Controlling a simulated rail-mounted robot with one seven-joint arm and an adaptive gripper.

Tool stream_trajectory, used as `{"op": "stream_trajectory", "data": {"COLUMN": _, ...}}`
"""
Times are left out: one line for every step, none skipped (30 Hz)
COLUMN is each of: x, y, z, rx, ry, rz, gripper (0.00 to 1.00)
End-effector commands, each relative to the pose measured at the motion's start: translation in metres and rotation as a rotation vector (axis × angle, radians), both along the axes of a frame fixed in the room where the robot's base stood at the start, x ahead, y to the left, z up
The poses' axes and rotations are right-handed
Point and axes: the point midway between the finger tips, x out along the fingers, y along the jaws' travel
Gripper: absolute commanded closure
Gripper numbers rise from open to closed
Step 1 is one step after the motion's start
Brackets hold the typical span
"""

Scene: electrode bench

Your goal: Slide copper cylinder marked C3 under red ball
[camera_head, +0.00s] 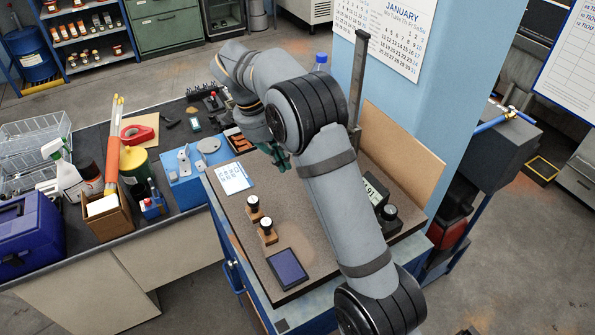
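I cannot make out a copper cylinder marked C3 or a red ball; my arm covers much of the bench top. Small copper-brown pieces (238,139) lie in a dark tray behind the bench top, their marks too small to read. My gripper (282,161) hangs over the back of the brown bench top (290,205), partly behind my arm; its finger opening is too small and hidden to judge. A tall dark upright post (359,75) stands behind my arm, its lower part hidden. A small display (375,189) shows partly beside my arm.
A black knobbed object (389,216) stands right. A blue pillar (455,90) rises behind.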

Motion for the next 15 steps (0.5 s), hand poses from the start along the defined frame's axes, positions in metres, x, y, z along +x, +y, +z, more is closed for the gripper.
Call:
{"op": "stream_trajectory", "data": {"x": 0.001, "y": -0.004, "z": -0.011, "rx": -0.004, "ry": 0.005, "rz": 0.001, "gripper": 1.0}}
{"op": "stream_trajectory", "data": {"x": 0.001, "y": -0.006, "z": -0.017, "rx": -0.004, "ry": 0.005, "rz": 0.0, "gripper": 1.0}}
{"op": "stream_trajectory", "data": {"x": 0.001, "y": -0.008, "z": -0.026, "rx": -0.002, "ry": 0.006, "rz": 0.001, "gripper": 1.0}}
{"op": "stream_trajectory", "data": {"x": 0.002, "y": -0.009, "z": -0.031, "rx": -0.004, "ry": 0.005, "rz": 0.001, "gripper": 1.0}}
{"op": "stream_trajectory", "data": {"x": 0.003, "y": -0.011, "z": -0.036, "rx": -0.004, "ry": 0.005, "rz": 0.001, "gripper": 1.0}}
{"op": "stream_trajectory", "data": {"x": 0.004, "y": -0.013, "z": -0.043, "rx": -0.002, "ry": 0.004, "rz": 0.002, "gripper": 1.0}}
{"op": "stream_trajectory", "data": {"x": 0.004, "y": -0.014, "z": -0.048, "rx": -0.002, "ry": 0.005, "rz": 0.001, "gripper": 1.0}}
{"op": "stream_trajectory", "data": {"x": 0.008, "y": -0.021, "z": -0.042, "rx": 0.0, "ry": 0.001, "rz": -0.002, "gripper": 1.0}}
{"op": "stream_trajectory", "data": {"x": 0.01, "y": -0.026, "z": -0.041, "rx": 0.0, "ry": 0.001, "rz": -0.002, "gripper": 1.0}}
{"op": "stream_trajectory", "data": {"x": 0.011, "y": -0.03, "z": -0.042, "rx": 0.0, "ry": 0.001, "rz": -0.002, "gripper": 1.0}}
{"op": "stream_trajectory", "data": {"x": 0.013, "y": -0.033, "z": -0.042, "rx": 0.0, "ry": 0.001, "rz": 0.0, "gripper": 1.0}}
{"op": "stream_trajectory", "data": {"x": 0.014, "y": -0.037, "z": -0.042, "rx": -0.001, "ry": 0.002, "rz": -0.001, "gripper": 1.0}}
{"op": "stream_trajectory", "data": {"x": 0.015, "y": -0.04, "z": -0.042, "rx": 0.0, "ry": 0.001, "rz": 0.0, "gripper": 1.0}}
{"op": "stream_trajectory", "data": {"x": 0.017, "y": -0.042, "z": -0.043, "rx": 0.001, "ry": 0.001, "rz": 0.0, "gripper": 1.0}}
{"op": "stream_trajectory", "data": {"x": 0.017, "y": -0.045, "z": -0.043, "rx": 0.001, "ry": 0.001, "rz": 0.0, "gripper": 1.0}}
